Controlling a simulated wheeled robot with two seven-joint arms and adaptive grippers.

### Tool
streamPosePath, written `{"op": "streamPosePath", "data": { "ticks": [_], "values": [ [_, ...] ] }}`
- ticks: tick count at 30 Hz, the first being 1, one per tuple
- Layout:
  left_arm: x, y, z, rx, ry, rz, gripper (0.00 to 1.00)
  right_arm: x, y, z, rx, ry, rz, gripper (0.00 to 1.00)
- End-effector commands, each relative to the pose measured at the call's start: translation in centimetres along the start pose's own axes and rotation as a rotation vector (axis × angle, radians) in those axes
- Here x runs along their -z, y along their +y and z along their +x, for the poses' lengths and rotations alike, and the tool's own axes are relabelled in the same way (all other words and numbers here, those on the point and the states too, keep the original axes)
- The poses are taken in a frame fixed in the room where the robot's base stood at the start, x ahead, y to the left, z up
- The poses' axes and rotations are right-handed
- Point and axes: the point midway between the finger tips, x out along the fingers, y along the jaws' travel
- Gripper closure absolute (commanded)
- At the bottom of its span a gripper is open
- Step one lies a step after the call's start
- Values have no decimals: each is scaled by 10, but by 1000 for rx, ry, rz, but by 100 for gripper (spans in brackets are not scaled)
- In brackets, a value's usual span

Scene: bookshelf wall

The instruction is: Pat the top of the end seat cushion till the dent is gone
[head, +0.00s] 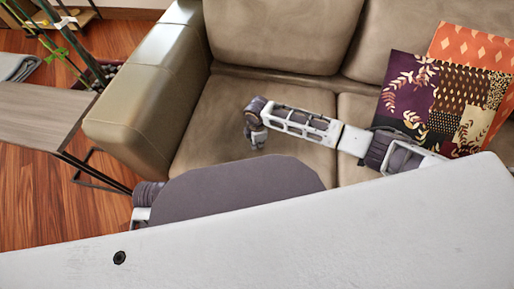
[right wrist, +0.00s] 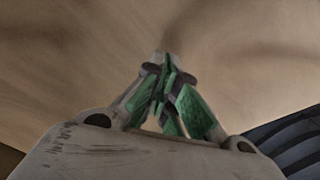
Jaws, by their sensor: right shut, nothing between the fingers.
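The end seat cushion (head: 214,123) is brown leather and lies next to the sofa's left armrest in the head view. My right gripper (head: 257,143) points down over the middle of this cushion. In the right wrist view its fingers (right wrist: 165,75) are closed together with nothing between them, and the brown cushion surface (right wrist: 95,55) fills the background. A darker shaded patch (right wrist: 265,55) shows on that surface at the right; I cannot tell if it is a dent or a shadow. I cannot tell whether the fingertips touch the cushion. My left gripper is not in view.
The sofa armrest (head: 150,95) rises left of the cushion. Patterned pillows (head: 440,100) lean at the right. A wooden side table (head: 40,115) stands at the left, near a plant (head: 62,45). The sofa backrest (head: 282,35) stands behind the cushion.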

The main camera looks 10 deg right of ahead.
Motion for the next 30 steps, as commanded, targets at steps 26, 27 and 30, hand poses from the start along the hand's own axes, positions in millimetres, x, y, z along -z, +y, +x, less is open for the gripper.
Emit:
{"op": "streamPosePath", "data": {
  "ticks": [26,27,30],
  "values": [
    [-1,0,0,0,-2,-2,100,1,-1,21,2,1,-1,100],
    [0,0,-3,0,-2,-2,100,1,-1,19,2,1,-1,100],
    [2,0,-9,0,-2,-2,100,1,-1,14,2,1,-1,100]
  ]
}}
